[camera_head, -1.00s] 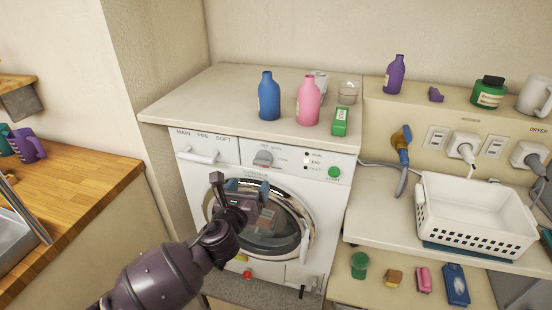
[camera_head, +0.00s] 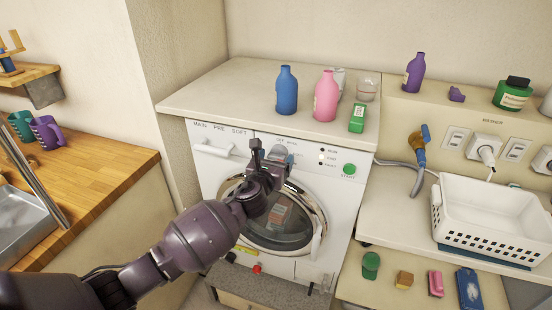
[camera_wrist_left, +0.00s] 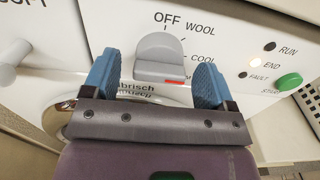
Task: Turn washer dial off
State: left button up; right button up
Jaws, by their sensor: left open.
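The white washer (camera_head: 215,175) stands against the wall, its round glass door (camera_head: 285,222) shut. In the left wrist view the grey washer dial (camera_wrist_left: 160,55) shows beside the printed words OFF, WOOL and COOL. A red mark sits at its lower right, below COOL and away from OFF. My left gripper (camera_head: 273,152) is open in front of the control panel. In the left wrist view its blue-padded fingers (camera_wrist_left: 159,75) lie on either side of the dial's lower part; contact cannot be told. In the head view the gripper mostly hides the dial. My right gripper is not in view.
A green start button (camera_head: 349,170) is right of the dial. A blue bottle (camera_head: 287,93), a pink bottle (camera_head: 325,97) and a green box (camera_head: 357,118) stand on the washer's top. A white basket (camera_head: 485,215) is at right, a wooden counter (camera_head: 95,185) at left.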

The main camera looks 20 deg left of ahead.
pick_arm(q)
jog(key=shift+w, duration=0.35)
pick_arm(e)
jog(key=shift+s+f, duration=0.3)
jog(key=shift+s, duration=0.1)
pick_arm(q)
jog(key=c, duration=0.7)
jog(key=shift+c, duration=1.1)
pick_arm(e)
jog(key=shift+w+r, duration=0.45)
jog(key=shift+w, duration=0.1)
